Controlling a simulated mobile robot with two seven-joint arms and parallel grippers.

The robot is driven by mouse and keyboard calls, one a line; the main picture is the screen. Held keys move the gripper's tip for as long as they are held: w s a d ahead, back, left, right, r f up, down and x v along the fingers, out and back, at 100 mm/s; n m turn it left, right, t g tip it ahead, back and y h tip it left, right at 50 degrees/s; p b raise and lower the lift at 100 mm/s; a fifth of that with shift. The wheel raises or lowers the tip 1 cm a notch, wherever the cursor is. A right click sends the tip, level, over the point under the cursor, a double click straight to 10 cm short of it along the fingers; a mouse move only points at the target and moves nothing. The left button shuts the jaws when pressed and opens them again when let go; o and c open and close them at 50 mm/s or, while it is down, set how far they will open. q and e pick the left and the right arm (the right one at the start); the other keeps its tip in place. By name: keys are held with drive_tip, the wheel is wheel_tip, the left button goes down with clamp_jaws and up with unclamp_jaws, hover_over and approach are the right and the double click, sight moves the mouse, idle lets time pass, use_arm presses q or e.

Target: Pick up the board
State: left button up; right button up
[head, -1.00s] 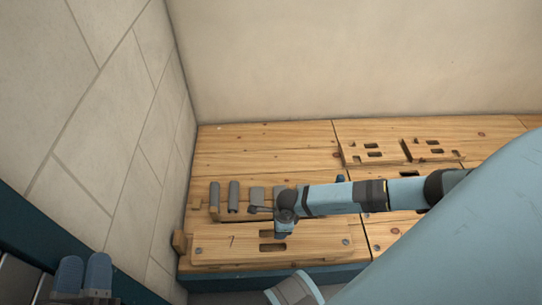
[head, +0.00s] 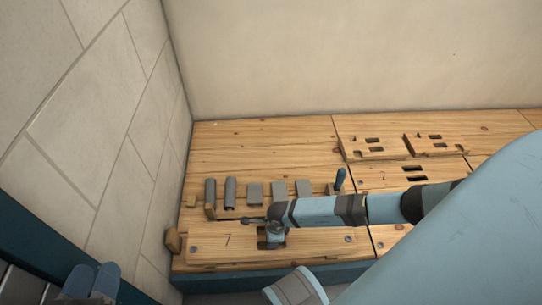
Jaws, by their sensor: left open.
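The gripper hides the slots there. I cannot tell whether the fingers touch the board or reach into a slot.
Slotted wooden pieces (head: 375,148) lie farther back. A tiled wall (head: 110,130) closes the left side. The back-left bench top is clear.

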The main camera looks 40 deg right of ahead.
clamp_jaws()
drive_tip(key=shift+r, duration=0.1)
drive_tip(key=shift+r, duration=0.15)
